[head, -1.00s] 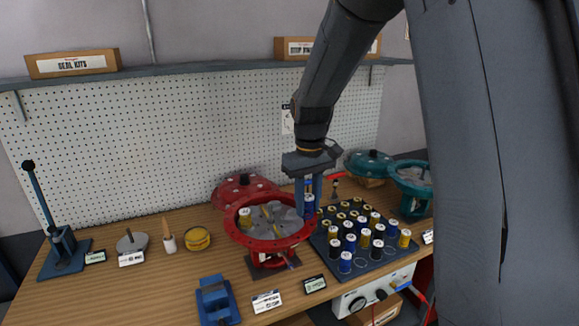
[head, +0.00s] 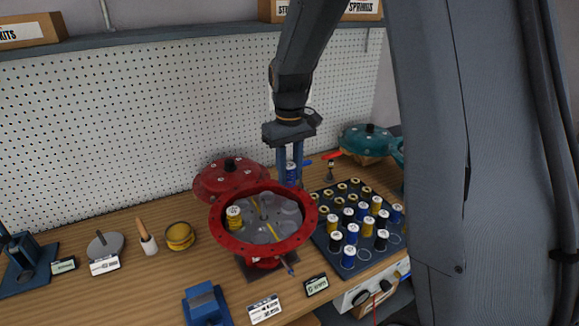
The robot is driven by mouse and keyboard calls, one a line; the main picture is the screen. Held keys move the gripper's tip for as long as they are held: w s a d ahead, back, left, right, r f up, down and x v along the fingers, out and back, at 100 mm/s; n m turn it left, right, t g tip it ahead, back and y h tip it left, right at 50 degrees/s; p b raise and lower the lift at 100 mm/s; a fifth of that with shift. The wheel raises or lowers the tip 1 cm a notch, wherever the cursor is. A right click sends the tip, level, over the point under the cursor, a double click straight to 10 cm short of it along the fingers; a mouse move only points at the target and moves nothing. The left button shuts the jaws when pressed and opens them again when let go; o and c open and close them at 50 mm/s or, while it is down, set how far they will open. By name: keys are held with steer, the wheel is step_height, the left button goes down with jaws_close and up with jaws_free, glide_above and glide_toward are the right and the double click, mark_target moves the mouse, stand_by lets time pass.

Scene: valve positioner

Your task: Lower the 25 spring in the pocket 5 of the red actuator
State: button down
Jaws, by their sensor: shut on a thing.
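The red actuator (head: 222,238) stands open on the bench, with grey pockets inside its round flange. One yellow spring (head: 234,218) stands in a pocket at its left side. My gripper (head: 291,178) is shut on a blue spring (head: 291,174), held upright between its fingers. In the picture the blue spring shows at the back right rim of the actuator, and its lower end is partly hidden by a finger. I cannot tell its height over the rim. Pocket numbers and the mark on the held spring are too small to read.
A dark spring tray (head: 383,255) with several blue, yellow and black springs stands to the right. The red cover (head: 228,180) lies behind the actuator. A teal actuator cover (head: 366,139) is at the back right. A blue block (head: 207,304) and label cards are in front.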

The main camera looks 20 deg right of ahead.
mark_target(290, 187)
steer(key=shift+f+b, duration=2.05)
steer(key=shift+f, duration=0.75)
steer(key=shift+r, duration=0.15)
steer(key=shift+s+p, duration=0.1)
steer(key=shift+p, duration=0.3)
steer(key=shift+f+b, duration=0.6)
steer(key=shift+f, duration=1.05)
steer(key=c, duration=1.3)
jaws_free()
